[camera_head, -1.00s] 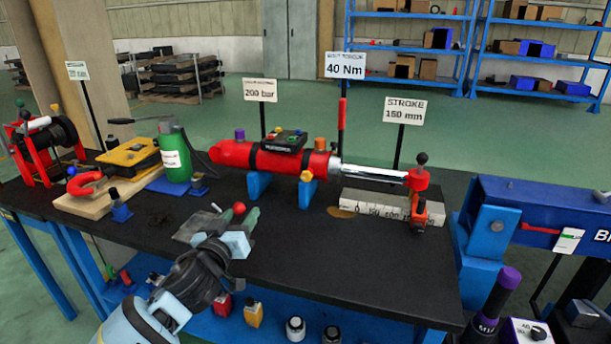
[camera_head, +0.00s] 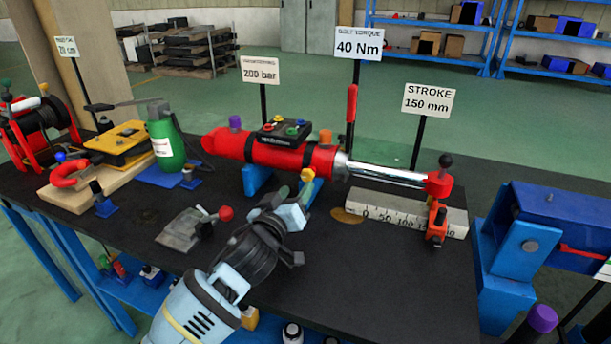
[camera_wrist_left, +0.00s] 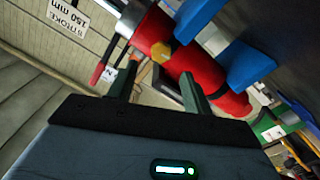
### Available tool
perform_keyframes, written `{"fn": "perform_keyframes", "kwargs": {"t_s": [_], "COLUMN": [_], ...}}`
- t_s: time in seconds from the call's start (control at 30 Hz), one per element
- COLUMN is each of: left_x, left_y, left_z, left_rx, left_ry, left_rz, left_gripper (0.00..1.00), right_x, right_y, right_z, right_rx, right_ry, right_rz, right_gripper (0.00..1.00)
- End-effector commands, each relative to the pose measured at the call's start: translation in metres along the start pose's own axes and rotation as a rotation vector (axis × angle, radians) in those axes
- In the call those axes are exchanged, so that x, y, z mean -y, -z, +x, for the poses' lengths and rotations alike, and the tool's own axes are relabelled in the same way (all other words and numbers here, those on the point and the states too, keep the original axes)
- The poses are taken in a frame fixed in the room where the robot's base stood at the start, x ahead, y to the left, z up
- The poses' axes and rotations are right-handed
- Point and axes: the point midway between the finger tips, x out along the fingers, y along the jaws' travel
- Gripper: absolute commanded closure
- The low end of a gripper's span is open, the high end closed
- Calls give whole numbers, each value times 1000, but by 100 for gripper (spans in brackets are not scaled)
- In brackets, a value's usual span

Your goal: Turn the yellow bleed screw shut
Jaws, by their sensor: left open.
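The yellow bleed screw (camera_head: 307,175) sits low on the near side of the red cylinder (camera_head: 228,143), by its rod end. My left gripper (camera_head: 292,190) is in front of and just below the screw in the head view. In the left wrist view the fingers (camera_wrist_left: 158,68) are open and empty. The screw (camera_wrist_left: 160,51) shows there beyond the fingertips, roughly between them. I cannot tell the exact remaining distance, but the screw looks ungripped. My right gripper is in neither view.
Blue supports (camera_head: 257,178) hold the cylinder above the black bench (camera_head: 345,265). A grey clamp with a red knob (camera_head: 226,213) lies left of my arm. A white scale block (camera_head: 385,213) and red rod end (camera_head: 438,185) are to the right. A green bottle (camera_head: 166,143) stands left.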

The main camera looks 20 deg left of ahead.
Motion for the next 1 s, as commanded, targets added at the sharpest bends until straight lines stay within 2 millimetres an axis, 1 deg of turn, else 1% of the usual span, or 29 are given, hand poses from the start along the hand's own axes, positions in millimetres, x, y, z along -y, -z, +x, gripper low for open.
{"fn": "perform_keyframes", "kwargs": {"t_s": [0.1,0.3,0.5,0.7,0.93,1.0], "left_x": [0,0,0,0,0,0], "left_y": [1,1,0,1,1,0], "left_z": [17,43,61,67,67,67], "left_rx": [-1,-1,0,-1,0,0], "left_ry": [2,2,1,0,0,0], "left_rz": [1,2,0,1,0,0], "left_gripper": [50,50,50,50,50,59], "right_x": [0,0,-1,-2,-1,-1], "right_y": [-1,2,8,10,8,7], "right_z": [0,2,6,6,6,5], "right_rx": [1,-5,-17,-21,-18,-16], "right_ry": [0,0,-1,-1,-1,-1], "right_rz": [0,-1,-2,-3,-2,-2], "right_gripper": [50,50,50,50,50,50]}}
